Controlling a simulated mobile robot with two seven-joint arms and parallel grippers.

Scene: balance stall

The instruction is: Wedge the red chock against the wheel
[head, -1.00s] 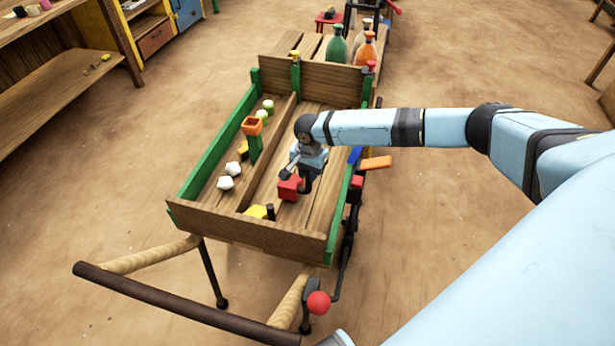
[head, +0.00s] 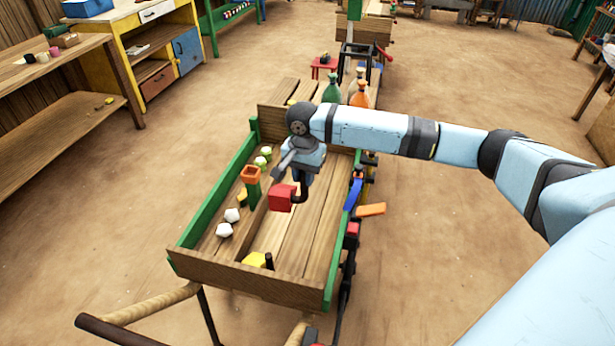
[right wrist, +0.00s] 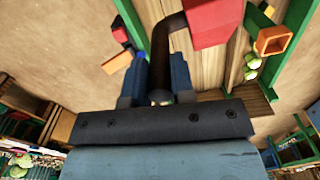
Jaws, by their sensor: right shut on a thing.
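The red chock (head: 282,197) is a red block with a dark curved handle. My right gripper (head: 302,181) is shut on that handle and holds the chock over the wooden cart bed. In the right wrist view the handle (right wrist: 177,45) runs from between the fingers (right wrist: 161,78) up to the red block (right wrist: 213,20). A dark part along the cart's right side looks like the wheel (head: 346,285), seen nearly edge-on; the cart hides most of it. My left gripper is not in view.
The cart (head: 245,283) has raised green and brown sides. White lumps (head: 228,222), a green post with an orange top (head: 252,181) and a yellow block (head: 255,259) sit in it. An orange piece (head: 370,210) is at its right. Floor right of the cart is clear.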

